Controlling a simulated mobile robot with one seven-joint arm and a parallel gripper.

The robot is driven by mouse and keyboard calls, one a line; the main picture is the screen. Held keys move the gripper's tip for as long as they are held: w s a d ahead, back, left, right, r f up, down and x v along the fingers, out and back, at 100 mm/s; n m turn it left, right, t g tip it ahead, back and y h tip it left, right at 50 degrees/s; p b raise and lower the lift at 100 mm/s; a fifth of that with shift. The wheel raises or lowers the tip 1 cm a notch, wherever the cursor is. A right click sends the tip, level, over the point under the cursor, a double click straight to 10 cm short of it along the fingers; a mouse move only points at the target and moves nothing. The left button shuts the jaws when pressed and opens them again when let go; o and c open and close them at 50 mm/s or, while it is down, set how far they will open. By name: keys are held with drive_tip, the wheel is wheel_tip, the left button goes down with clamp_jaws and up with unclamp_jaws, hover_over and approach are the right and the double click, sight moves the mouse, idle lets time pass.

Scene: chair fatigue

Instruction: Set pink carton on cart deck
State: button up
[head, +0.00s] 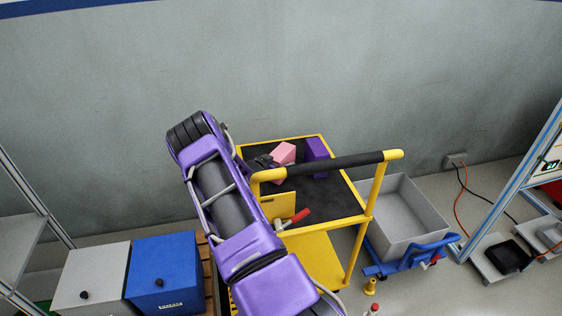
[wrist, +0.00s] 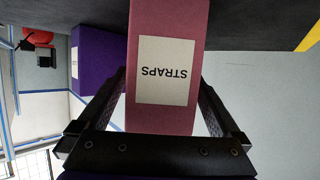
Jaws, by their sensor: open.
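The pink carton (head: 284,152) is at the back of the cart's black upper deck (head: 322,196), beside a purple carton (head: 317,149). In the wrist view, the pink carton (wrist: 170,20) has a white STRAPS label, upside down in the picture. My gripper (head: 264,162) is at the carton's left in the head view. In the wrist view my gripper (wrist: 163,90) is open, with a finger on each side of the carton's near end. I cannot tell whether the fingers touch it. The carton's underside is hidden.
The cart has a yellow frame and a black-gripped handle (head: 335,161) across its front. A red-handled tool (head: 296,217) is near its front. A grey bin (head: 405,215) on a blue dolly stands right; blue (head: 166,275) and grey (head: 91,277) boxes stand left. The deck's front right is clear.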

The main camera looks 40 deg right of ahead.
drive_tip(key=p+v, duration=0.1)
drive_tip(key=v, duration=0.9)
drive_tip(key=shift+a, duration=0.3)
drive_tip(key=shift+s+a, duration=0.1)
